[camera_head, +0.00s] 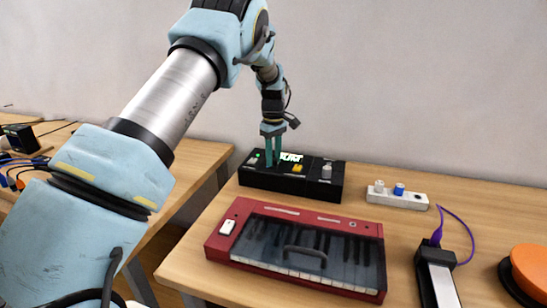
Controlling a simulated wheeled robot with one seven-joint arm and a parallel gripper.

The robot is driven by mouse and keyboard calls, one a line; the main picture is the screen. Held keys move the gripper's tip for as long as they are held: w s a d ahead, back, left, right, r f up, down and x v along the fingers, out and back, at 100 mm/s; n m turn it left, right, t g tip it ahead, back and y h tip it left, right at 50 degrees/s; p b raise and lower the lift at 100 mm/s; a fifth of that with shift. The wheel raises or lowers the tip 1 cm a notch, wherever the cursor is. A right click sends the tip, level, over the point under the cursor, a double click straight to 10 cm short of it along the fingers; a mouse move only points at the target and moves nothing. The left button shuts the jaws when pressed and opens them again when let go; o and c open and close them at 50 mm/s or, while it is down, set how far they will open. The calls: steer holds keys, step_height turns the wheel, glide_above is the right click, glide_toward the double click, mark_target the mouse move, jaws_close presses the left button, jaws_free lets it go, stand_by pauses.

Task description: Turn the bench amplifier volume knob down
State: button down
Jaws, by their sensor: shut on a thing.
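The bench amplifier appears to be the black box (289,185) at the back of the table. Its top carries a lit display (291,157), a green light (257,155), a yellow control (298,168) and a silver knob (326,171) on the right. My gripper (272,161) points straight down onto the left-centre of the box top. Its teal fingers are shut on a small control there, apparently a knob. The fingers hide that control, so its setting and markings cannot be read.
A red keyboard with a dark clear cover (300,245) and handle stands just in front. A white strip (397,197) with a blue knob, a black-and-silver pedal (437,278) with a purple cable, and an orange round thing (530,270) lie to the right. Another table (190,165) is left.

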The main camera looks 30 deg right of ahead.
steer(key=c, duration=0.6)
jaws_free()
steer(key=shift+r, duration=0.15)
step_height(320, 180, up, 10)
steer(key=shift+r+b, duration=0.25)
steer(key=shift+b, duration=0.9)
steer(key=a+m, duration=0.1)
steer(key=a, duration=2.2)
steer(key=s+a+f+m, duration=0.1)
steer(key=s+a, duration=0.5)
steer(key=s+a+f+m+t, duration=0.1)
steer(key=s+a+f, duration=0.1)
steer(key=s+a, duration=0.4)
steer(key=s+a+f+m, duration=0.1)
steer(key=s+a+f, duration=0.1)
steer(key=s+a, duration=0.4)
steer(key=shift+s+a+m+t, duration=0.3)
steer(key=shift+s+a+m, duration=0.1)
